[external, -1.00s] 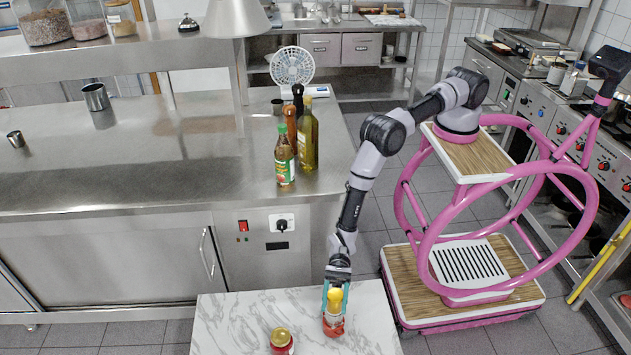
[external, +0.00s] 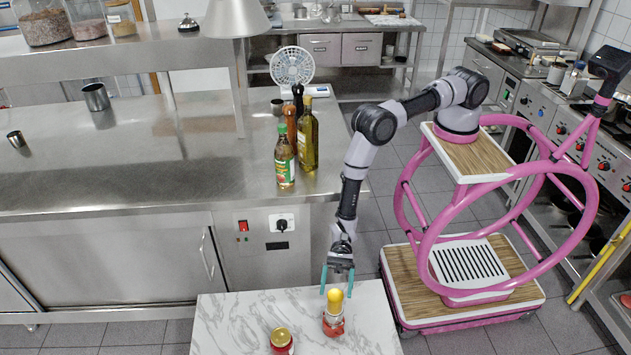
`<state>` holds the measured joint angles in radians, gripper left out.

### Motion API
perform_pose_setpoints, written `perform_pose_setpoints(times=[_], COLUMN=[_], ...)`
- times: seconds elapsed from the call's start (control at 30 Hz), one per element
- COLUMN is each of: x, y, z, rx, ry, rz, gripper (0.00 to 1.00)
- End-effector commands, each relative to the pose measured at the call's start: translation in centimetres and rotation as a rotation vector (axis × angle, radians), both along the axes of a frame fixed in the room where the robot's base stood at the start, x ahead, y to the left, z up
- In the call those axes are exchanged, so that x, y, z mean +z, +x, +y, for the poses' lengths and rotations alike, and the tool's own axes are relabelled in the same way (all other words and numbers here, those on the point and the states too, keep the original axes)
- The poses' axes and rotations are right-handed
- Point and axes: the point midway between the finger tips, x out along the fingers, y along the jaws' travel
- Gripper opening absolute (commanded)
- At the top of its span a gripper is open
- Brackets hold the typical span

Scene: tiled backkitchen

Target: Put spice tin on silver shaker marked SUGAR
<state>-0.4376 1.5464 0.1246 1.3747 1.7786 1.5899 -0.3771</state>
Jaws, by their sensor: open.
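In the external view, a small rounded yellow object (external: 335,297) sits upright on top of a red glass-like jar (external: 333,325) on the marble table. My gripper (external: 337,284) is open just above the yellow object, with its two teal fingers spread to either side and nothing held. No thing that I can clearly tell as a spice tin or as a silver shaker marked SUGAR shows; no such lettering can be read at this size.
A red jar with a gold lid (external: 281,341) stands to the left on the marble table (external: 230,315). Several bottles, among them a green-capped sauce bottle (external: 284,160), stand on the steel counter (external: 120,180) behind. The table's left part is clear.

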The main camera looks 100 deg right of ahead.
Motion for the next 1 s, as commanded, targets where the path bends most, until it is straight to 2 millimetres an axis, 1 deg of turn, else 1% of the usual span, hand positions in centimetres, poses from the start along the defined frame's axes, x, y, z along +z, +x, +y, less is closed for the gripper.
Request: perform_pose_setpoints(times=[0.03, 0.1, 0.2, 0.3, 0.43, 0.63, 0.67, 0.73, 0.77, 0.87, 0.9, 0.97, 1.0], x=[1.8, 3.2, 4.9, 6.1, 6.8, 7.1, 7.4, 8.7, 9.7, 14.4, 16.7, 20.3, 22.6], y=[0.2, 0.2, 0.2, 0.1, 0.1, 0.1, 0.1, 0.3, 0.5, 0.7, 0.7, 0.4, 0.1], z=[0.3, 0.4, 0.3, 0.3, 0.4, 0.4, 0.4, 0.3, 0.3, -0.3, -0.7, -1.5, -2.2], rx=[-0.001, 0.001, 0.0, 0.001, 0.001, 0.003, 0.006, 0.023, 0.036, 0.101, 0.135, 0.19, 0.226], ry=[0.005, 0.004, 0.003, 0.002, 0.001, 0.001, 0.001, -0.004, -0.006, -0.031, -0.046, -0.078, -0.103], rz=[-0.004, -0.005, -0.004, -0.004, -0.003, -0.004, -0.008, -0.026, -0.04, -0.108, -0.144, -0.202, -0.242], gripper=[0.86, 0.86, 0.86, 0.86, 0.86, 0.86, 0.86, 0.86, 0.86, 0.86, 0.86, 0.86, 0.86])
